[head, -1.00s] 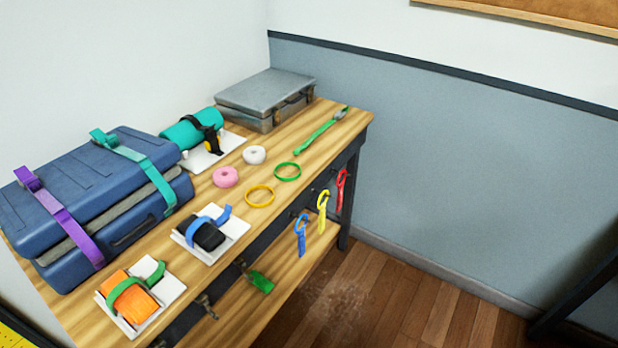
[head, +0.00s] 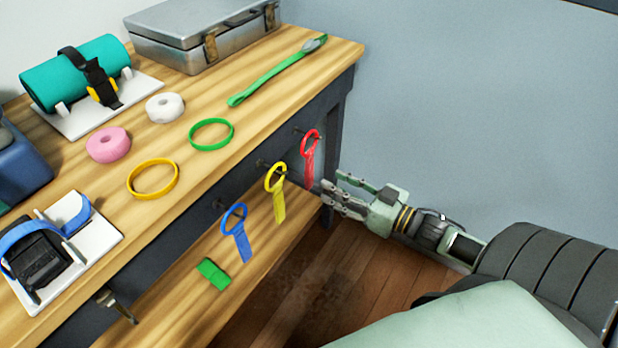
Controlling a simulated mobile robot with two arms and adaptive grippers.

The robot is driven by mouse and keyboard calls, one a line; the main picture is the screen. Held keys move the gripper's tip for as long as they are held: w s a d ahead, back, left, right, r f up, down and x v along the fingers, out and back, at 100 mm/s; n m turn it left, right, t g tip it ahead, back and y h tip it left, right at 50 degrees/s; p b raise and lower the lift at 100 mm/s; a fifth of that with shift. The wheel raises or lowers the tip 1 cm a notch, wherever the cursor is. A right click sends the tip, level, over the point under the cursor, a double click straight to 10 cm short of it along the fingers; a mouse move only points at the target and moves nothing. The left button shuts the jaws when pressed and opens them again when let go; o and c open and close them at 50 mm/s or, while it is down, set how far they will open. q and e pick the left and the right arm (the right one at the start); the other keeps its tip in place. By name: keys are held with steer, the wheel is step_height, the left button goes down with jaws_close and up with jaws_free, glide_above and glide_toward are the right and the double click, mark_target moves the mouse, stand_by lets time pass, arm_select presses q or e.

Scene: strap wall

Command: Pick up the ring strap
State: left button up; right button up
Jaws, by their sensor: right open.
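Three straps with ring-shaped loops hang from pegs along the table's front: a blue one (head: 242,247), a yellow one (head: 279,208) and a red one (head: 309,172). I cannot tell which of them is the ring strap. My right gripper (head: 340,190) is open, just right of the red strap's lower end in the picture, with its fingers pointing left toward it. No strap shows between its fingers. My left gripper is not in view.
On the wooden table top lie a green ring (head: 229,127), a yellow-orange ring (head: 132,186), a pink roll (head: 98,151), a white roll (head: 158,116) and a long green strap (head: 275,77). A metal case (head: 180,52) stands behind. A green piece (head: 213,273) is lower down, at the shelf.

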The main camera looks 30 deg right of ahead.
mark_target(312, 175)
steer(key=shift+w+a+r, duration=0.65)
steer(key=shift+w+a, duration=0.1)
steer(key=shift+a, duration=0.1)
steer(key=shift+w+a+f+b, duration=0.15)
steer(key=shift+w+a+b, duration=0.15)
steer(key=shift+w, duration=0.35)
steer(key=shift+b+x, duration=0.55)
steer(key=shift+x, duration=1.7)
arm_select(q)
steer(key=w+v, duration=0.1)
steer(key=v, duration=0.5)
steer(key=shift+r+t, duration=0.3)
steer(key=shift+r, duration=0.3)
arm_select(e)
steer(key=shift+s+a, duration=0.1)
steer(key=shift+a, duration=0.1)
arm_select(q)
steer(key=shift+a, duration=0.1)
arm_select(e)
jaws_close()
